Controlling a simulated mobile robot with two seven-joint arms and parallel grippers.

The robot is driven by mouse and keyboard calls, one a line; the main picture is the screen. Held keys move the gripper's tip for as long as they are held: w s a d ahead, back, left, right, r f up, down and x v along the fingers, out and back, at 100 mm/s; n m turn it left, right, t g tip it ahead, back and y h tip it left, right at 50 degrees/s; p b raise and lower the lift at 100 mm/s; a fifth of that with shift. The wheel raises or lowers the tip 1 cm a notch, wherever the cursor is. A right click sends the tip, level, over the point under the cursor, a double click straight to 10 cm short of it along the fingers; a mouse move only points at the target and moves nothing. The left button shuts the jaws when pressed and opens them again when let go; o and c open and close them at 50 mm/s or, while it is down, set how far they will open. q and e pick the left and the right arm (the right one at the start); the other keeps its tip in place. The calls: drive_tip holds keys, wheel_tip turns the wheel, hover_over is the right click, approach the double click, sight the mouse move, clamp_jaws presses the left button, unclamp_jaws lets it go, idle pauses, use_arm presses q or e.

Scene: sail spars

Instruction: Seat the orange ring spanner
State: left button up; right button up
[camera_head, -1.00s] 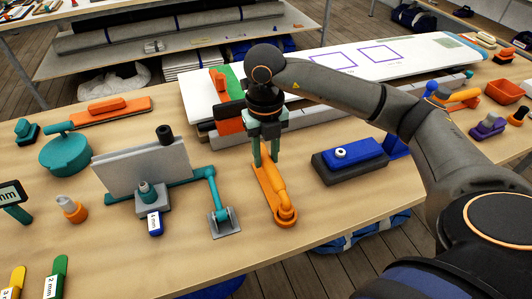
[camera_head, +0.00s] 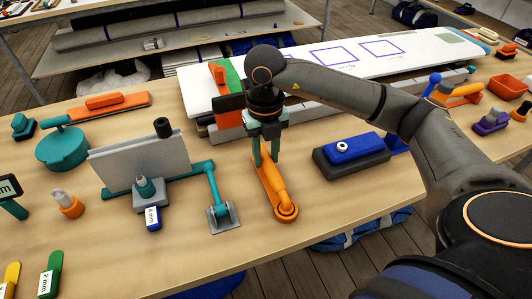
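The orange ring spanner (camera_head: 285,207) lies on the wooden table, its ring end toward the front edge and its shank running away from me. An orange flat piece lies along its left side; I cannot tell whether it is part of the spanner or a holder beneath it. My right gripper (camera_head: 266,161) points down at the spanner's far end, with its two green fingers apart on either side of it. Whether the fingers press on the spanner cannot be made out. My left gripper is not in view.
A grey plate on a teal stand (camera_head: 140,165) is left of the spanner. A blue block on a dark base (camera_head: 352,152) is to its right. A long white board (camera_head: 300,75) lies behind my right gripper. Bare table surrounds the spanner's near end.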

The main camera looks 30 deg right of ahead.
drive_tip(key=o, duration=0.5)
wheel_tip(320, 180, up, 12)
drive_tip(key=p, duration=0.1)
drive_tip(key=shift+r+p, duration=0.25)
drive_tip(key=shift+p, duration=0.1)
drive_tip(key=shift+w, duration=0.1)
idle(0.4)
